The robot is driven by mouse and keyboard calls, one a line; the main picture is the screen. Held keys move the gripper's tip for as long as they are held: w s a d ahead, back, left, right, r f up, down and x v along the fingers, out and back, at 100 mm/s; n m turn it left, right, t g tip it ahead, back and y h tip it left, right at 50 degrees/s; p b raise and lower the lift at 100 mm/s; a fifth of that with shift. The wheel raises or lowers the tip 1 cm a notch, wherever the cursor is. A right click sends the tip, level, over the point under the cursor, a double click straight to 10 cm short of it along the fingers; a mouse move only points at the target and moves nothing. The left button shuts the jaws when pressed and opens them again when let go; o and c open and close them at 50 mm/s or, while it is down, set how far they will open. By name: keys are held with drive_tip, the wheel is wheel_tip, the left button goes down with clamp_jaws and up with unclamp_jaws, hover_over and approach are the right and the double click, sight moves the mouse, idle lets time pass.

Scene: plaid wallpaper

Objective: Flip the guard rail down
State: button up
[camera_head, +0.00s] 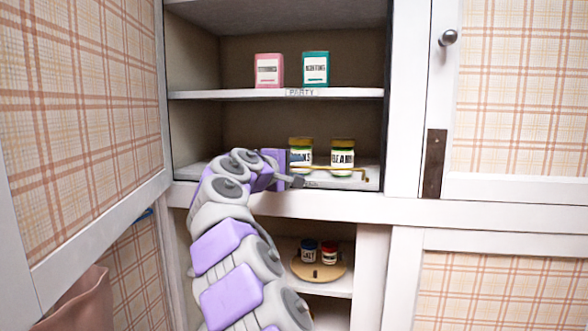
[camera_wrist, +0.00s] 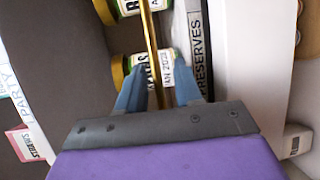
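The guard rail (camera_head: 345,169) is a thin gold bar across the front of two jars on the middle cabinet shelf, raised above the shelf board. In the wrist view the rail (camera_wrist: 152,45) runs from the top edge down between my fingers. My gripper (camera_head: 298,182) is at the rail's left part, in front of the left jar. In the wrist view my gripper (camera_wrist: 158,84) has its two blue-grey fingers apart, one on each side of the rail. Whether either finger touches it I cannot tell.
The left jar (camera_head: 301,151) and right jar (camera_head: 342,158) stand behind the rail. A pink box (camera_head: 268,69) and teal box (camera_head: 315,68) stand on the shelf above. A round wooden tray (camera_head: 318,274) with small jars is below. An open plaid door (camera_head: 80,110) stands left.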

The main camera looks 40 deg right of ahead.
sight(294, 191)
clamp_jaws()
idle(0.4)
drive_tip(key=b, duration=0.1)
drive_tip(key=f+h+b, duration=0.1)
drive_tip(key=b, duration=0.1)
drive_tip(key=m+h+b, duration=0.1)
drive_tip(key=b, duration=0.1)
drive_tip(key=shift+s+a+f+t, duration=0.25)
drive_tip(key=shift+s+f+t, duration=0.05)
drive_tip(key=shift+f+t, duration=0.1)
drive_tip(key=h, duration=0.1)
drive_tip(key=m+h, duration=0.1)
drive_tip(key=h+b, duration=0.1)
drive_tip(key=shift+s+a+f, duration=0.1)
drive_tip(key=shift+a+f, duration=0.1)
drive_tip(key=shift+f, duration=0.05)
drive_tip(key=shift+f+m+h, duration=0.5)
drive_tip(key=shift+m+h, duration=0.4)
drive_tip(key=shift+h, duration=0.1)
drive_tip(key=shift+a, duration=0.1)
